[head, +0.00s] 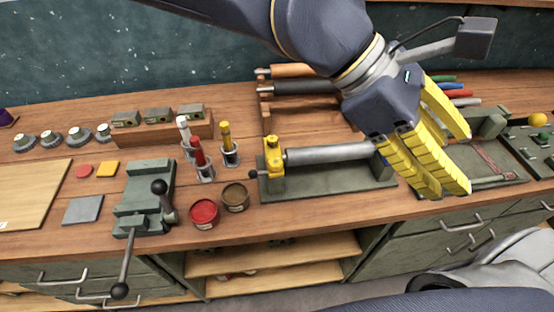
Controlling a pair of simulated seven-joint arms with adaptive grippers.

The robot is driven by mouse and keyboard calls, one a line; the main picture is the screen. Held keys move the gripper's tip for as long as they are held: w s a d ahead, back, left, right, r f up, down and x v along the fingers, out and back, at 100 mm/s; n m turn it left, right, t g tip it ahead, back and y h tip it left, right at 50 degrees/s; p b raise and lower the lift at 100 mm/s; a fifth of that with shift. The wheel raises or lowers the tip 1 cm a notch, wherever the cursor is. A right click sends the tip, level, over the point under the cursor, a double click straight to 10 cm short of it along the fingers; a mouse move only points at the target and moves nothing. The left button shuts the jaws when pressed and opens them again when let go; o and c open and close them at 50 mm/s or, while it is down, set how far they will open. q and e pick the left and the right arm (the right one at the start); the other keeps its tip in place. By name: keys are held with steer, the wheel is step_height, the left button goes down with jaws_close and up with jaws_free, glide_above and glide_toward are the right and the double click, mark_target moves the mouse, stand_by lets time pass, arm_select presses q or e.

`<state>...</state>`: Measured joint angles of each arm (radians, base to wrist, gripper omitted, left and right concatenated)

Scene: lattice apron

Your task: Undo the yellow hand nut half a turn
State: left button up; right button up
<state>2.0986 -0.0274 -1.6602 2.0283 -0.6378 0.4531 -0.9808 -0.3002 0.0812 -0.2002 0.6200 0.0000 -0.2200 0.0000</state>
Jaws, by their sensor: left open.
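A yellow upright piece (273,156) with a small knob on top stands at the left end of a green-grey fixture (330,184); it looks like the yellow hand nut, though its shape is small here. A grey roller (325,154) runs right from it. My left gripper (454,161), with yellow fingers, is open with no object visible between the fingers. My right gripper is not in view.
A green vise (143,200) with a long handle stands left. Red and brown tins (204,213) and several upright markers (198,156) are close to the fixture's left. Rollers (300,87) lie on a rack behind. A green tray (490,160) is right.

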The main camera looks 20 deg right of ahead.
arm_select(q)
steer(key=w+a+f+m+t+y, duration=0.1)
steer(key=a+f+m+y, duration=0.1)
steer(key=a+f+m, duration=0.15)
steer(key=m+t+y, duration=0.6)
steer(key=m+t, duration=0.1)
steer(key=t, duration=0.3)
glide_toward(275, 161)
steer(key=x, duration=0.9)
steer(key=shift+f, duration=0.2)
steer(key=shift+c, duration=0.5)
jaws_close()
